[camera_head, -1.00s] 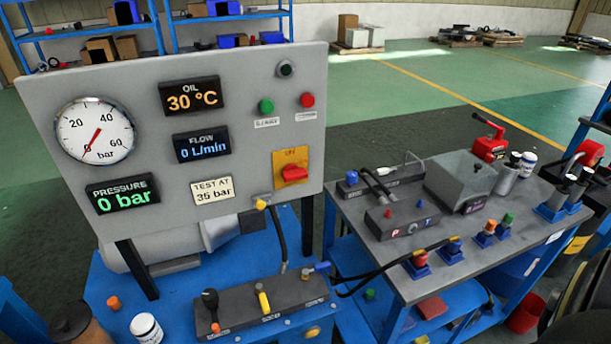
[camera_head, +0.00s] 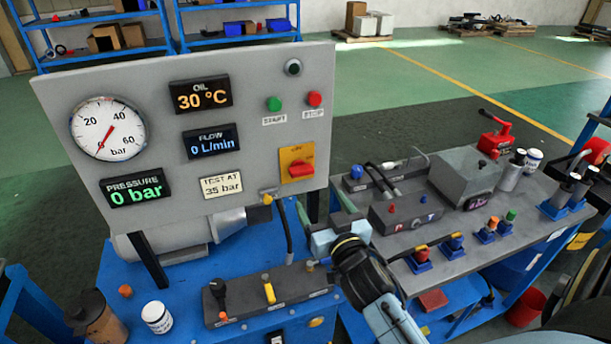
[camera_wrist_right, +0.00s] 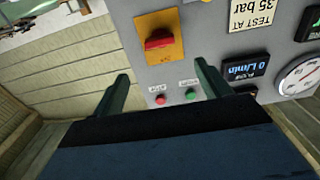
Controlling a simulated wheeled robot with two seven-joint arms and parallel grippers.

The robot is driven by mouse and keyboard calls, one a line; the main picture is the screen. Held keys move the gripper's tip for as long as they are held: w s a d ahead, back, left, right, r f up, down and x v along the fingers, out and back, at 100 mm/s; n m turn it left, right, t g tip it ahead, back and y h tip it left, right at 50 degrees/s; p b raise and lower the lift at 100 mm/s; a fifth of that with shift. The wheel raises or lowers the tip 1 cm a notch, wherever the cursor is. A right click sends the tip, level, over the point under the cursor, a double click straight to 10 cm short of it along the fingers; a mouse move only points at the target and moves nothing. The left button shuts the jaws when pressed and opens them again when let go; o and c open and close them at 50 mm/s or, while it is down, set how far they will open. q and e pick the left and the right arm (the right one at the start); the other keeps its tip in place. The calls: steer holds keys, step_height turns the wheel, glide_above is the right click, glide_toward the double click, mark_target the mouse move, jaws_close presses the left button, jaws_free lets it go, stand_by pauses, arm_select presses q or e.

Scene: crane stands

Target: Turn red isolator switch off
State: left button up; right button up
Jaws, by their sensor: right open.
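The red isolator switch (camera_head: 300,169) sits on a yellow plate (camera_head: 297,151) at the lower right of the grey panel (camera_head: 250,110). Its knob lies roughly level. My right gripper (camera_head: 323,202) is open and empty, below and slightly right of the switch, with its fingers pointing up towards the panel. In the right wrist view, which shows the panel upside down, the red switch (camera_wrist_right: 158,39) appears beyond and between the two spread fingertips (camera_wrist_right: 162,74), and neither finger touches it. My left gripper is not in view.
Green (camera_head: 274,104) and red (camera_head: 314,98) buttons sit above the switch. A hose (camera_head: 284,225) and valve block with levers (camera_head: 268,295) stand below the panel. A side bench (camera_head: 420,240) with fittings and a grey box (camera_head: 465,175) is to the right.

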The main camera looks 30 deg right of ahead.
mark_target(303, 173)
steer(key=x, duration=1.1)
steer(key=shift+a, duration=0.1)
steer(key=c, duration=1)
